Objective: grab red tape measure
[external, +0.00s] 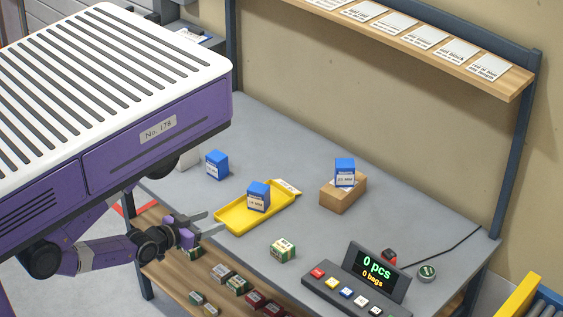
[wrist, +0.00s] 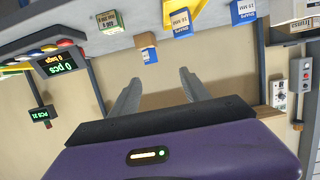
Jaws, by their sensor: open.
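A small red and black object (external: 388,258), which looks like the red tape measure, sits on the grey table behind the right end of the button console. My gripper (external: 213,223) is open and empty at the table's front left edge, beside the yellow tray and far to the left of the red object. In the wrist view the two grey fingers of my gripper (wrist: 160,78) are spread with nothing between them.
A yellow tray (external: 236,226) holds a blue box (external: 259,197). Another blue box (external: 345,172) stands on a cardboard box (external: 341,195). A green-and-white box (external: 283,250) and console (external: 347,290) stand near the front.

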